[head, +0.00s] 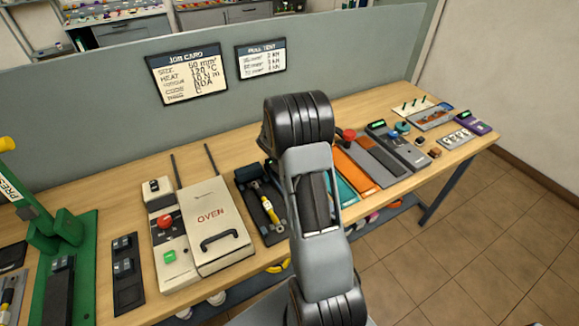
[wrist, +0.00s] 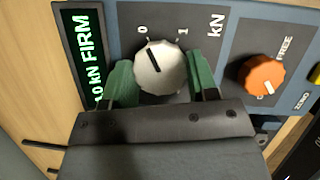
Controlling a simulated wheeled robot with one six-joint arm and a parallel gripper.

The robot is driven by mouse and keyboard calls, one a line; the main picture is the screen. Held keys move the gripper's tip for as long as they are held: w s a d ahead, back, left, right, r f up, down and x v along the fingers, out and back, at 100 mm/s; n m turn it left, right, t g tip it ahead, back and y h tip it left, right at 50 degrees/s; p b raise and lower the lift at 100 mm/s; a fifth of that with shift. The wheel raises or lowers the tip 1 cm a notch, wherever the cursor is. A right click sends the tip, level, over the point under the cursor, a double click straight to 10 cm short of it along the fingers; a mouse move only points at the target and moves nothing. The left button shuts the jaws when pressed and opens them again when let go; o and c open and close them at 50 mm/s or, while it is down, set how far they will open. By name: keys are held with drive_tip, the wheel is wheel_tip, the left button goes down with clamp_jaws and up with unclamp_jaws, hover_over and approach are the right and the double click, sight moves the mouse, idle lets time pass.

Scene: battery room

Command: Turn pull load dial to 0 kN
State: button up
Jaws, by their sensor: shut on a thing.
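The pull load dial (wrist: 161,80) is a round silver knob with a dark pointer line, seen in the wrist view. Its panel carries the marks 0 and 1 above it and kN to the right. The pointer line tilts up and left, towards the 0 mark. My gripper (wrist: 160,75) is shut on the dial, with one green finger on each side. In the head view my arm hides the gripper and dial.
An orange knob (wrist: 261,75) marked FREE sits close to the right of the dial. In the head view the bench (head: 130,196) holds an oven (head: 208,222), a green press (head: 70,235) and several devices. A divider with cards (head: 187,72) stands behind.

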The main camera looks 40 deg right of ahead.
drive_tip(key=shift+n, duration=0.4)
drive_tip(key=o, duration=0.9)
drive_tip(key=v, duration=1.3)
drive_tip(key=shift+s+r, duration=0.2)
drive_tip(key=shift+r, duration=0.15)
